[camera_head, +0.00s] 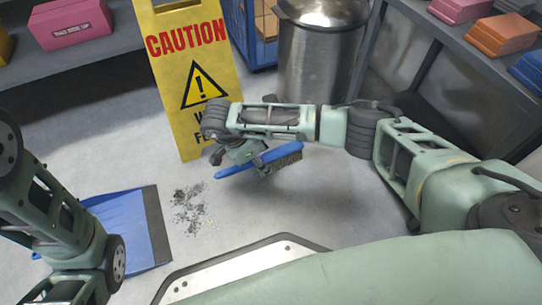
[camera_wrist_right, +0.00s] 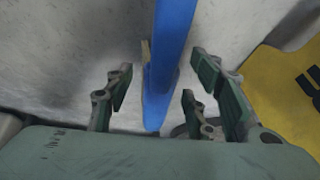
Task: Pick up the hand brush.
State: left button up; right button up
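The hand brush (camera_head: 245,165) has a long blue handle and dark bristles at its right end. It shows under my right gripper (camera_head: 240,164) in the head view, in front of the caution sign. In the right wrist view, the blue handle (camera_wrist_right: 172,45) runs between the spread fingers of my right gripper (camera_wrist_right: 158,82). Gaps show on both sides of the handle, so the gripper is open around it, not closed on it. I cannot tell whether the brush touches the floor. My left arm is at the lower left of the head view; its fingers are not visible.
A blue dustpan (camera_head: 133,228) lies on the floor, partly behind my left arm. Dark debris (camera_head: 190,208) lies beside it. A yellow caution sign (camera_head: 195,75) and a metal bin (camera_head: 318,60) stand behind. Shelves with coloured boxes line the back left and right.

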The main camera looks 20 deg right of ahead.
grip_shut()
dwell(0.5)
